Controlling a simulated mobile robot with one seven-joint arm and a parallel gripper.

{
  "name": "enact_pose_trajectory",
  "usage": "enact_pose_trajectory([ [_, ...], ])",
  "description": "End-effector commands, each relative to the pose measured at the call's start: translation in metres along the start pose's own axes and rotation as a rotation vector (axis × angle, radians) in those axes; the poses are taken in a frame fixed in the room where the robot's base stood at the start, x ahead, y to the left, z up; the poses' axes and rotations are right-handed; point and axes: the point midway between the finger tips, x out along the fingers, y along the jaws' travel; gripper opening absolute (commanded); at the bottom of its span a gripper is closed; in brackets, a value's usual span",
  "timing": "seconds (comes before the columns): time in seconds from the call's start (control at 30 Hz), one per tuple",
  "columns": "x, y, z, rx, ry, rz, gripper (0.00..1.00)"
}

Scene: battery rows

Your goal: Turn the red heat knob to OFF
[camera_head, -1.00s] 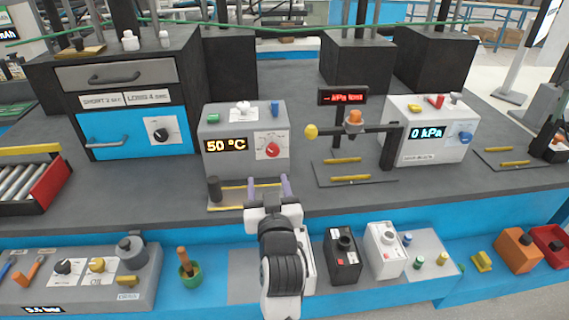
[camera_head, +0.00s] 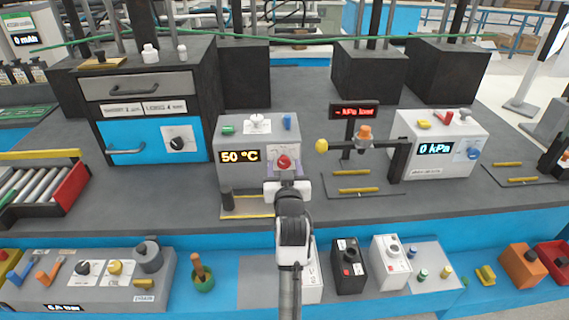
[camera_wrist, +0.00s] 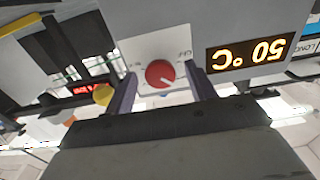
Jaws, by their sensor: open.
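The red heat knob (camera_head: 284,161) is on the front of a grey box (camera_head: 233,178) whose display reads 50 °C. In the wrist view the red knob (camera_wrist: 160,73) sits on a white dial plate (camera_wrist: 160,47), with a pale pointer line on it. The picture there is upside down. My gripper (camera_wrist: 160,92) is open, with one purple finger on each side of the knob and visible gaps to it. In the head view my gripper (camera_head: 287,184) is just in front of the box, and its fingertips are mostly hidden.
A green knob (camera_head: 228,129), a white switch (camera_head: 256,121) and a blue knob (camera_head: 287,121) are on top of the box. A yellow-edged tray with a black post (camera_head: 227,199) lies in front. A stand with a yellow ball (camera_head: 321,145) is close on the right.

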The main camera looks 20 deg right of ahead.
Motion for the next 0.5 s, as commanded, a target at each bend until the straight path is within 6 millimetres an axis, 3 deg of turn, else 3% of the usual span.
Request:
enact_pose_trajectory([
  [0.37,0.0055,0.0000,0.0002,0.000,0.000,0.000,0.55],
  [0.5,0.0053,0.0000,0.0003,0.000,0.000,0.000,0.37],
])
